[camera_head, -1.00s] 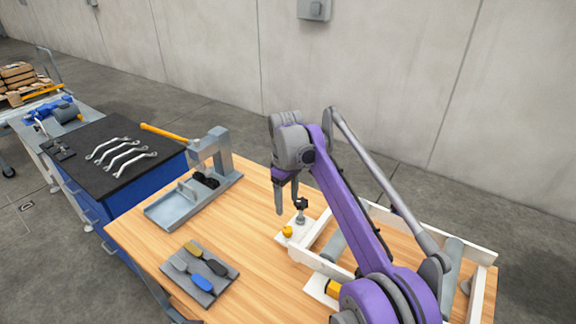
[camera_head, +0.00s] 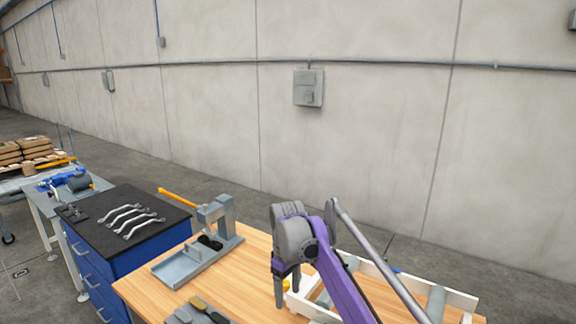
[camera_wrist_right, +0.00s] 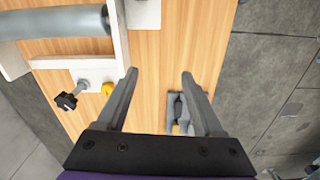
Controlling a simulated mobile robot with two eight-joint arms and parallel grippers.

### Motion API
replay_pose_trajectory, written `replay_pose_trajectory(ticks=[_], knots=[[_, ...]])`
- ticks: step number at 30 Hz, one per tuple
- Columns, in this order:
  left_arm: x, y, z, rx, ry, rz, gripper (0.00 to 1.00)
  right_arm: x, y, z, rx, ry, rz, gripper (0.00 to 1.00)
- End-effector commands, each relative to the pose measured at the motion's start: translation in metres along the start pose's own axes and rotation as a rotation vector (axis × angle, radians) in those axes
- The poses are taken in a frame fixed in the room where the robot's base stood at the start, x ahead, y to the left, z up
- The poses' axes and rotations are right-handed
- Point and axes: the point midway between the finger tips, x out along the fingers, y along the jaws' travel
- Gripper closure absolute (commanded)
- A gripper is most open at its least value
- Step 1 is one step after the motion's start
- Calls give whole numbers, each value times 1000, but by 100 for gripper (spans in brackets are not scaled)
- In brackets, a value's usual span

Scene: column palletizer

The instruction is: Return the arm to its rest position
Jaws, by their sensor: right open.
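My right arm, purple and grey, reaches over the wooden workbench (camera_head: 150,297) in the head view. Its gripper (camera_head: 287,287) points down near the left end of the white frame. In the right wrist view the two fingers of my right gripper (camera_wrist_right: 158,76) stand apart with nothing between them but bare wood behind. A black knob (camera_wrist_right: 66,101) and a yellow knob (camera_wrist_right: 108,88) sit left of the fingers. A grey tray with brushes (camera_wrist_right: 183,125) shows partly behind the right finger. My left gripper is not in view.
A grey arbor press (camera_head: 216,230) with a yellow handle stands on the bench's left. The white frame (camera_head: 455,298) with grey rollers lies at right. A blue cabinet (camera_head: 105,262) bears several wrenches. A concrete wall (camera_head: 350,150) runs behind.

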Motion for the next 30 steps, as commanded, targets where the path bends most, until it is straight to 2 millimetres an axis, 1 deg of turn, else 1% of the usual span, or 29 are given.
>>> replay_pose_trajectory(ticks=[1,5,8,11,12,16,18,20,21,23,24,27,30], knots=[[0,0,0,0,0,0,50,-5,1,12,29,13,9,31],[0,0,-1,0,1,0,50,-14,1,38,105,48,32,31],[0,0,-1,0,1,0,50,-19,-2,63,173,80,51,31],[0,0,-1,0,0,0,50,-21,-9,95,254,119,74,31],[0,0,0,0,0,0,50,-20,-13,109,289,136,83,31],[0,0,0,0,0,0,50,-13,-29,157,408,196,114,31],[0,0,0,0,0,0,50,-5,-40,182,471,229,130,31],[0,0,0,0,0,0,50,3,-50,204,525,258,144,31],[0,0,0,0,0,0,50,10,-58,218,561,277,152,31],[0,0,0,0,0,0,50,22,-69,240,615,307,165,31],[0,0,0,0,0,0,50,30,-77,253,650,327,174,31],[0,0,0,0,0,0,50,54,-96,284,732,374,192,31],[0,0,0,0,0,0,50,76,-112,307,799,415,207,31]])
